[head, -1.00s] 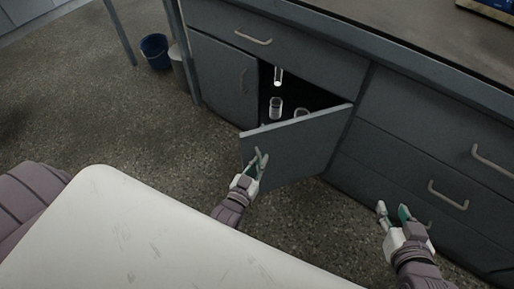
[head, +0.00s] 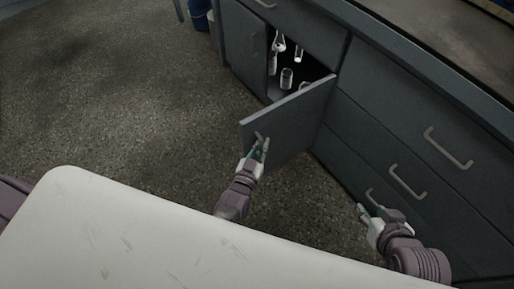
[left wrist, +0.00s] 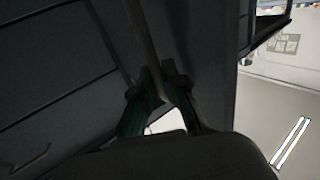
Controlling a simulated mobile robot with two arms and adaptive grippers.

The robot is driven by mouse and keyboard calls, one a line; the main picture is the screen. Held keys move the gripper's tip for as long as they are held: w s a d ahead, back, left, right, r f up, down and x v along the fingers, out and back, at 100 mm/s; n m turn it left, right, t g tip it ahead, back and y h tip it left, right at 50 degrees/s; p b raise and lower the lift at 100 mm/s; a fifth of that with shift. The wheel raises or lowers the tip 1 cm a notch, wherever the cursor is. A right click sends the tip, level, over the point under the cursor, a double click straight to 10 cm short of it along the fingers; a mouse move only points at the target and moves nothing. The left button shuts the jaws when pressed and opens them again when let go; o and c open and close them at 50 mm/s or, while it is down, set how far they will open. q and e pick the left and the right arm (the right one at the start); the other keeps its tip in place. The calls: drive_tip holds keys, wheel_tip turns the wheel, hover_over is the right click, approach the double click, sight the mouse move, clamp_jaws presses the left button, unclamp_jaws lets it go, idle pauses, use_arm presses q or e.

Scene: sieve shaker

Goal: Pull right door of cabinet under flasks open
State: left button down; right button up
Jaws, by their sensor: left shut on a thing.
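The right door (head: 292,123) of the cabinet under the counter stands partly open, swung out toward me. Its handle is at the door's outer face near the free edge. My left gripper (head: 259,143) is shut on the door's handle; in the left wrist view its fingers (left wrist: 162,90) close around the pale bar (left wrist: 141,32). The closed left door (head: 244,45) is beside the opening. Glass flasks (head: 286,78) show inside the cabinet. My right gripper (head: 372,214) is in front of the drawers to the right; its fingers look spread apart and empty.
Drawers with bar handles (head: 407,181) fill the right side, close to my right gripper. A blue bucket (head: 199,14) stands on the floor at the top. The floor (head: 130,110) left of the door is clear. My white base is in the foreground.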

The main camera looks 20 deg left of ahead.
use_arm(q)
drive_tip(key=shift+d+r, duration=0.1)
drive_tip(key=shift+d, duration=0.1)
idle(0.3)
drive_tip(key=c, duration=1.2)
unclamp_jaws()
drive_tip(key=shift+s, duration=0.1)
drive_tip(key=s, duration=1.2)
drive_tip(key=shift+a, duration=0.3)
drive_tip(key=shift+w, duration=0.1)
